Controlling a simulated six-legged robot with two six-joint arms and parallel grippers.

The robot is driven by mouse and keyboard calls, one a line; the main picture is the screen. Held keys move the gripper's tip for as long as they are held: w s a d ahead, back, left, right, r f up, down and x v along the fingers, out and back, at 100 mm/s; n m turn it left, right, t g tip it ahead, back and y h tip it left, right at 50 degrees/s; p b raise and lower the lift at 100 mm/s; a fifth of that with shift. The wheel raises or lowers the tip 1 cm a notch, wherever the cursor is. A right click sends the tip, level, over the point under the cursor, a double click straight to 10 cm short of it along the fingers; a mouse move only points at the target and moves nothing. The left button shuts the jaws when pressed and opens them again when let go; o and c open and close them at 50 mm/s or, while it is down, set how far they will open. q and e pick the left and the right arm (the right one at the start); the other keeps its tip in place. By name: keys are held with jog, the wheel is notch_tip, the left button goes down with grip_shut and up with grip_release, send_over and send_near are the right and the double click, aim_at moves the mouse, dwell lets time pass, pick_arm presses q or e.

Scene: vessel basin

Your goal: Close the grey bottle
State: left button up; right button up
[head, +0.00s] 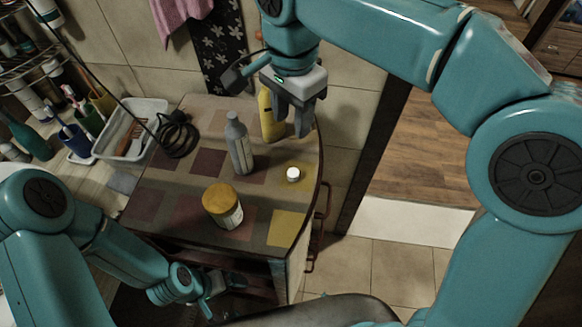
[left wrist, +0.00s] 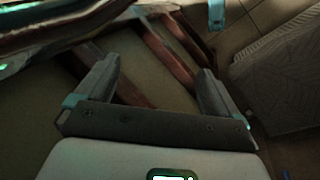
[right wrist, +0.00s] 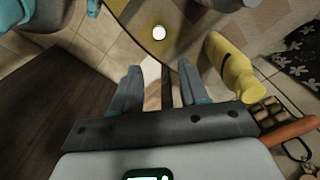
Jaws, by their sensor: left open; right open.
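The grey bottle (head: 241,150) stands upright on the patterned cabinet top, and I see no cap on its narrow neck. A small white cap (head: 293,174) lies on the top to its right, apart from it; it also shows in the right wrist view (right wrist: 159,33). My right gripper (head: 291,122) is open and empty, pointing down above the far right edge, beyond the cap. In the right wrist view its fingers (right wrist: 158,72) have nothing between them. My left gripper (head: 213,298) is low at the cabinet's front, open and empty in the left wrist view (left wrist: 157,70).
A yellow bottle (head: 267,117) stands close beside my right gripper. A jar with a yellow lid (head: 222,206) stands nearer the front. A coiled black cable (head: 178,136) and a white basket (head: 130,132) are at the left. The front right of the cabinet top (head: 262,207) is clear.

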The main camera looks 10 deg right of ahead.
send_over(295, 174)
jog(key=f, duration=1)
jog(key=shift+w+a+f+b, duration=0.15)
jog(key=shift+w+b, duration=0.1)
jog(key=shift+b, duration=0.05)
jog(key=shift+s+a+f, duration=0.1)
jog(key=shift+f, duration=0.3)
jog(key=shift+f, duration=0.1)
jog(key=f, duration=0.5)
jog(key=shift+s+d+f+p, duration=0.1)
jog(key=shift+d+p, duration=0.25)
